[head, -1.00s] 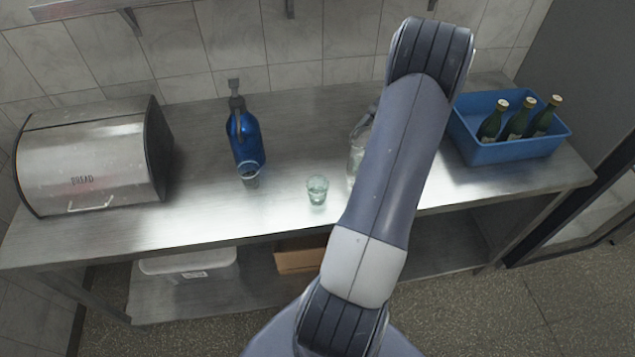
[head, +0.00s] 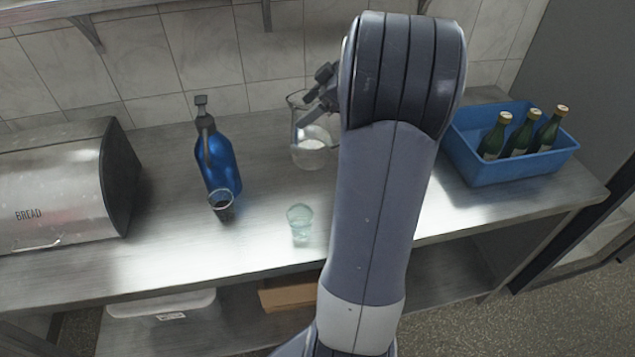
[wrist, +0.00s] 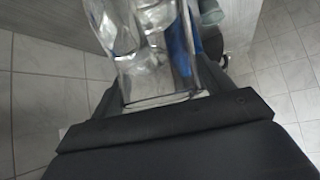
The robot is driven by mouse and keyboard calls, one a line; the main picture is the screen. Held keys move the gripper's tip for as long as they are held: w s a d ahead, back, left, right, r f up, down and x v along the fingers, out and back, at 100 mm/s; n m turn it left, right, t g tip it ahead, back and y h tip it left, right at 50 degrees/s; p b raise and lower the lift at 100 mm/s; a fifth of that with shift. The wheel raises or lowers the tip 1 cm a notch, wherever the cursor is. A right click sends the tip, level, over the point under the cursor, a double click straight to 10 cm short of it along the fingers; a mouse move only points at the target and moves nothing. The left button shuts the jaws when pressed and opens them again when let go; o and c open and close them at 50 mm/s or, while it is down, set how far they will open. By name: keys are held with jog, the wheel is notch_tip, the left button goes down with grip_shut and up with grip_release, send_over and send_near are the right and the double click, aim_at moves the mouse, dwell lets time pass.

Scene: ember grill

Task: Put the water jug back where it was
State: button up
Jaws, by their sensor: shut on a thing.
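The clear water jug (head: 311,152) is at the middle of the steel counter in the head view, partly behind my arm. My gripper (head: 318,92) is at the jug's upper part, at its handle side. In the wrist view the jug (wrist: 150,50) fills the space between the two dark fingers of my gripper (wrist: 160,100), which is shut on it. The jug looks upright. I cannot tell whether its base touches the counter.
A clear glass (head: 300,224) stands in front of the jug. A bread box (head: 60,190) is far left. A blue crate (head: 520,165) with green bottles (head: 516,138) is right.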

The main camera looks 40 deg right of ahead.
aim_at(307, 136)
jog(key=shift+w+a+r, duration=0.25)
jog(key=shift+w+r, duration=0.2)
jog(key=shift+m, duration=0.3)
notch_tip(307, 136, down, 9)
jog(key=shift+r+p, duration=0.1)
jog(key=shift+p, duration=0.6)
jog(key=shift+f, duration=0.6)
jog(key=o, duration=2)
jog(key=shift+r, duration=0.2)
jog(key=b+v, duration=0.1)
jog(key=v, duration=0.5)
jog(key=b+v, duration=0.1)
jog(key=v, duration=0.4)
jog(key=shift+s+r, duration=0.25)
jog(key=shift+s, duration=0.2)
